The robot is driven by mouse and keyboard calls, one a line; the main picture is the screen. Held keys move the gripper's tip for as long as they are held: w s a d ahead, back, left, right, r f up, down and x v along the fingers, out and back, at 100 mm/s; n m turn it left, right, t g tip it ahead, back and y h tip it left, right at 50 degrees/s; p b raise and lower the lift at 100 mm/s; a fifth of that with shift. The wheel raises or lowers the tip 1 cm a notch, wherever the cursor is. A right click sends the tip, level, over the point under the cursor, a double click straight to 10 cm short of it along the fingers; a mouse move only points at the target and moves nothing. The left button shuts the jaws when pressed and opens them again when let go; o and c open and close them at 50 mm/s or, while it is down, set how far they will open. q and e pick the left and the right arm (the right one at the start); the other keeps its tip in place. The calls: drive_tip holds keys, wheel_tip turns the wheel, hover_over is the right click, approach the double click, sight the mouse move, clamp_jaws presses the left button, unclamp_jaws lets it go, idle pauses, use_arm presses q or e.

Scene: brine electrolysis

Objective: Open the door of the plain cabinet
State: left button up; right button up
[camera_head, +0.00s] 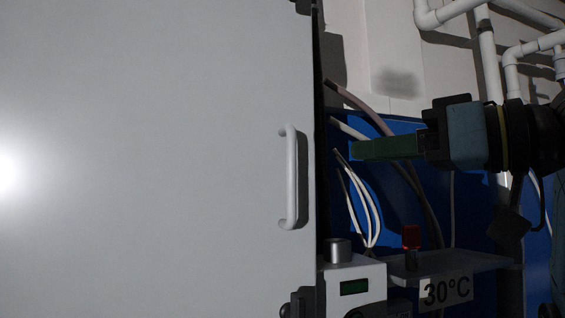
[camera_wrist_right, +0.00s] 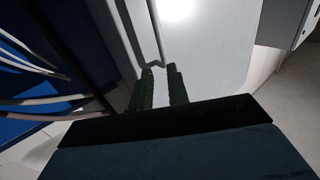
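The plain cabinet's door (camera_head: 150,160) is a large, flat, light grey panel filling the left of the head view, and it looks shut. Its pale vertical bar handle (camera_head: 292,178) is near the door's right edge. My right gripper (camera_head: 354,150) comes in from the right, its green fingers pointing left towards the handle, apart from it in the picture. In the right wrist view the two fingers (camera_wrist_right: 160,70) are parted, with only the pale door behind the gap. The handle (camera_wrist_right: 155,25) shows just beyond the fingertips. My left gripper is not in view.
Right of the door are hanging cables (camera_head: 372,215), a blue panel (camera_head: 465,215) and white pipes (camera_head: 487,50). Below my right gripper stand a white device (camera_head: 355,275) with a dark display, a shelf (camera_head: 470,262) with a "30°C" label, and a red-topped item (camera_head: 411,237).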

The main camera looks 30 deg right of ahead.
approach(295, 159)
drive_tip(key=x, duration=0.3)
drive_tip(key=p+x, duration=0.1)
drive_tip(key=x, duration=0.5)
drive_tip(key=shift+w+a, duration=0.15)
drive_tip(key=shift+w, duration=0.2)
drive_tip(key=shift+w+a, duration=0.1)
drive_tip(key=shift+w, duration=0.35)
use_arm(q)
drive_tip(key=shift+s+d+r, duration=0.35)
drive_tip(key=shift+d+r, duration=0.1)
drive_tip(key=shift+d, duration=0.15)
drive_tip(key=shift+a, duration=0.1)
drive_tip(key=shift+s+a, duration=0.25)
use_arm(e)
clamp_jaws()
